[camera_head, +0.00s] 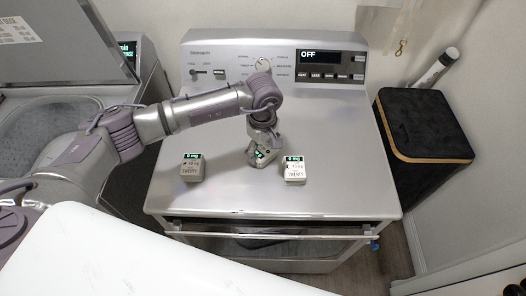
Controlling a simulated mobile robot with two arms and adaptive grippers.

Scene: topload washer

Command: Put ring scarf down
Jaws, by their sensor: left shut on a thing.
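No ring scarf can be made out in the head view. My left gripper (264,143) points down over the top of the silver appliance (235,120), near its front. It is shut on a small grey object with a green display (259,155), which looks like the two boxes beside it. The gripper partly hides this object, and I cannot tell whether it touches the surface. One grey box (191,168) stands to its left, and a paler box (294,170) stands to its right. My right gripper is not in view.
The control panel (275,62) at the back reads OFF. An open-lidded washer (60,108) is at the left. A black bin with a wooden rim (420,125) stands at the right. The appliance top is clear right of the boxes.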

